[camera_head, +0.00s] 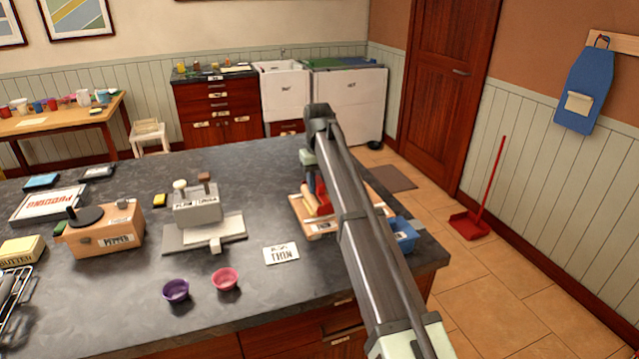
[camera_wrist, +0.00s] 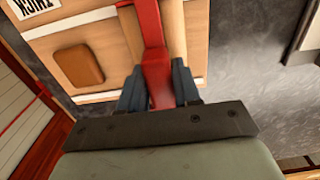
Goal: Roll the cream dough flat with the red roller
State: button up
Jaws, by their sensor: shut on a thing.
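The red roller (camera_head: 322,203) is on or just above a light wooden board (camera_head: 312,230) at the right end of the counter. In the wrist view the red roller (camera_wrist: 155,60) runs up between my fingers. My gripper (camera_wrist: 158,88) is shut on its near end, a dark finger on each side. In the head view my arm hides most of the gripper (camera_head: 314,182). A pale cream cylinder-like piece (camera_head: 308,199) lies beside the red; I cannot tell whether it is the dough. Contact under the roller is hidden.
A tan rounded block (camera_wrist: 79,66) lies on the board between white strips. A THIN card (camera_head: 281,253) lies left of the board, a blue bin (camera_head: 403,234) to its right. A grey press (camera_head: 197,210) and two cups (camera_head: 225,279) stand farther left.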

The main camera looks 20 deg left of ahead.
jog(key=shift+s+a+f, duration=0.1)
jog(key=shift+s+a, duration=0.35)
dwell(0.6)
jog(key=shift+w+d+f, duration=0.1)
jog(key=shift+w+d, duration=0.75)
dwell(0.8)
jog(key=shift+s+a, duration=1.45)
dwell(1.6)
jog(key=shift+w+d, duration=1.15)
dwell(1.1)
